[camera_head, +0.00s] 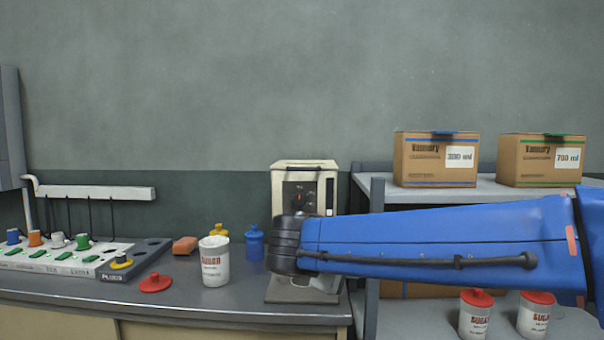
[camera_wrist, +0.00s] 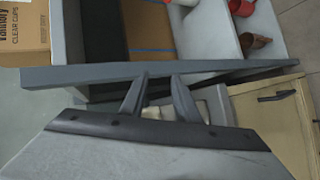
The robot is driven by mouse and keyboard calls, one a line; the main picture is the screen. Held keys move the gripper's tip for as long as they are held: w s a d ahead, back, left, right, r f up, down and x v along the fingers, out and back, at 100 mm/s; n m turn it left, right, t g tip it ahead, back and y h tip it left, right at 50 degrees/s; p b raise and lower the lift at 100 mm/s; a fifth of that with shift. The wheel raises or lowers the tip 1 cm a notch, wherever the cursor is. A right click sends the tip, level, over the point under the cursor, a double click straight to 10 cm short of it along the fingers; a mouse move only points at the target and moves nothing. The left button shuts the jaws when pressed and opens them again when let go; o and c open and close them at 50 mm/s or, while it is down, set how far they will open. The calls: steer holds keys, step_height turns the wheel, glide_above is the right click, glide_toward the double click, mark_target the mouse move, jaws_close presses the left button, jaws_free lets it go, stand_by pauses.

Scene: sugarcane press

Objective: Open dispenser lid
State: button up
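A cream machine with a dark front panel (camera_head: 305,187), which looks like the dispenser, stands on the counter. Its flat cream top (camera_head: 305,165) looks closed. My blue arm crosses in front of its lower half and hides much of it. A grey shelf edge lies just beyond the fingertips. The machine cannot be made out in the wrist view.
A white sugar container (camera_head: 214,262) stands on the counter near a red lid (camera_head: 155,283). The right shelf (camera_head: 480,186) holds two cardboard boxes above and red-lidded containers below.

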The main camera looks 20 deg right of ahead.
steer(key=w+a+r+n+t+h, duration=0.1)
steer(key=w+a+r+t+h, duration=0.15)
steer(key=w+a+r, duration=0.35)
steer(key=n+t, duration=0.1)
steer(key=t, duration=0.4)
glide_toward(303, 170)
steer(key=shift+h, duration=0.25)
steer(key=x, duration=0.8)
steer(key=shift+w+d+f, duration=0.1)
steer(key=shift+w+d, duration=0.15)
steer(key=shift+w, duration=0.1)
steer(key=shift+c, duration=0.5)
jaws_close()
